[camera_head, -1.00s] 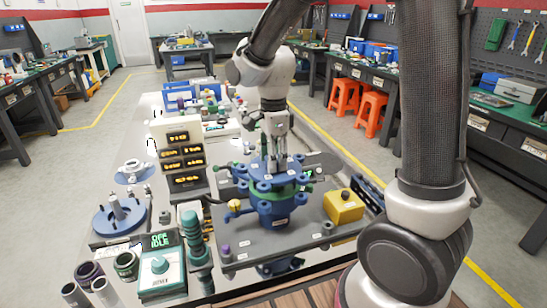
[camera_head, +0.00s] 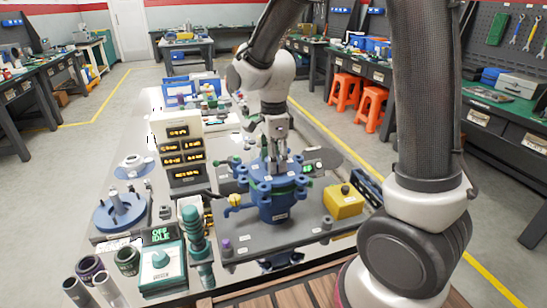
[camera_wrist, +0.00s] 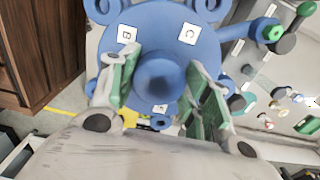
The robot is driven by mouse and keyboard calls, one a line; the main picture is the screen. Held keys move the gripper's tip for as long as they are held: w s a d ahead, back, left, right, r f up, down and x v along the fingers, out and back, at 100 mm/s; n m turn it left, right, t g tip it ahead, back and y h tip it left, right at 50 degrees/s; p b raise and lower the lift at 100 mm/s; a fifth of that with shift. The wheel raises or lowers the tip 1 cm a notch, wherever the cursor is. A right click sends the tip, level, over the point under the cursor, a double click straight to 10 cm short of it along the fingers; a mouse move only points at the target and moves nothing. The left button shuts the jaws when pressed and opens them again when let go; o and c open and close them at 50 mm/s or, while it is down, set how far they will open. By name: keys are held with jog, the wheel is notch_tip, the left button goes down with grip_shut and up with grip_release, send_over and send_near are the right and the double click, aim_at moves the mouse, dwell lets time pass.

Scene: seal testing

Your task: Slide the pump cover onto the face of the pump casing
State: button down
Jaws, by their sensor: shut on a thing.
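The pump cover (camera_head: 258,184) is a blue, lobed disc with a raised centre boss. It sits at the top of the blue pump casing (camera_head: 273,208), roughly level and in line with it. I cannot tell if their faces fully touch. My gripper (camera_head: 276,168) points down from above, shut on the cover's boss. In the wrist view, the green-padded fingers of my gripper (camera_wrist: 162,82) stand on either side of the boss, and the cover (camera_wrist: 158,28) shows white labels, B and C readable. The casing is mostly hidden beneath the cover in that view.
A yellow box (camera_head: 343,204) stands right of the casing on the grey plate. A stack of displays (camera_head: 181,155), a teal column (camera_head: 196,240) and a blue flange (camera_head: 120,211) stand further left.

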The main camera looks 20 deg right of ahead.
jog(key=shift+f, duration=0.4)
jog(key=shift+f, duration=0.2)
dwell(0.3)
jog(key=c, duration=0.6)
grip_release()
jog(key=shift+r, duration=2.5)
